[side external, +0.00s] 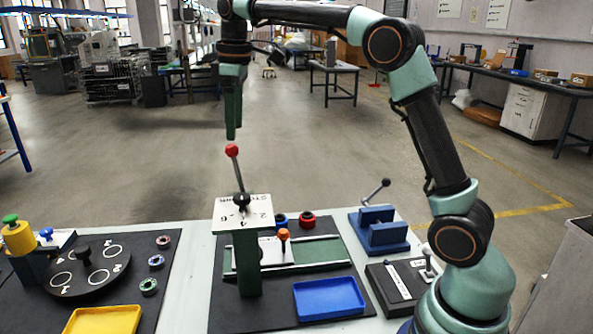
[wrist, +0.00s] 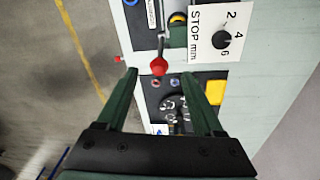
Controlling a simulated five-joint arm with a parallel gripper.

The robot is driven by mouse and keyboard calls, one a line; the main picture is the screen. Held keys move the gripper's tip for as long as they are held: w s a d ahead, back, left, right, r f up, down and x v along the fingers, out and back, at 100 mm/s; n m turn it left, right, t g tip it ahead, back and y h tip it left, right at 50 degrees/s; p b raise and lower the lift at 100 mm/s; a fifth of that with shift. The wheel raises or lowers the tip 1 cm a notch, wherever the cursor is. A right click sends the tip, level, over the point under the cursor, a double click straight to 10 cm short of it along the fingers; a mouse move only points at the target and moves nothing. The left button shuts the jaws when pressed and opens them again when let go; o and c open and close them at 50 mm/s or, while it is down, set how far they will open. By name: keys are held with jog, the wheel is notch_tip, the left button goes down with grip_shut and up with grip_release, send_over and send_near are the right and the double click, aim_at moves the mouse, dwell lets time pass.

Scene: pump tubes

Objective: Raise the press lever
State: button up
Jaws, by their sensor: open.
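A lever with a red ball knob (side external: 232,150) rises from a black pivot on the green press post (side external: 248,262). It leans slightly to the left in the side view. The post's white top plate (side external: 262,203) carries a stop dial; in the wrist view the plate (wrist: 205,22) reads "STOP mm". My gripper (side external: 232,137) points down just above the red knob, with a small gap apparent. In the wrist view my gripper (wrist: 159,74) is open and empty, with the red knob (wrist: 159,66) appearing between its fingertips. Any contact cannot be seen.
A blue fixture (side external: 382,232) with a black-knobbed lever stands at the right. An orange-knobbed piece (side external: 284,236), blue tray (side external: 328,298), yellow tray (side external: 103,320) and dark round turntable (side external: 87,268) occupy the bench. The air around the lever's top looks clear.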

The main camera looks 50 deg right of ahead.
aim_at(236, 171)
jog(key=shift+r, duration=0.1)
dwell(0.3)
jog(key=shift+w+a+g, duration=0.15)
jog(key=shift+w+g, duration=0.3)
jog(key=shift+g, duration=0.05)
notch_tip(236, 171, down, 12)
jog(key=shift+w+f, duration=0.1)
dwell(0.3)
jog(key=shift+c, duration=0.4)
jog(key=c, duration=1)
jog(key=shift+d, duration=0.2)
grip_shut()
jog(key=shift+w+d, duration=0.1)
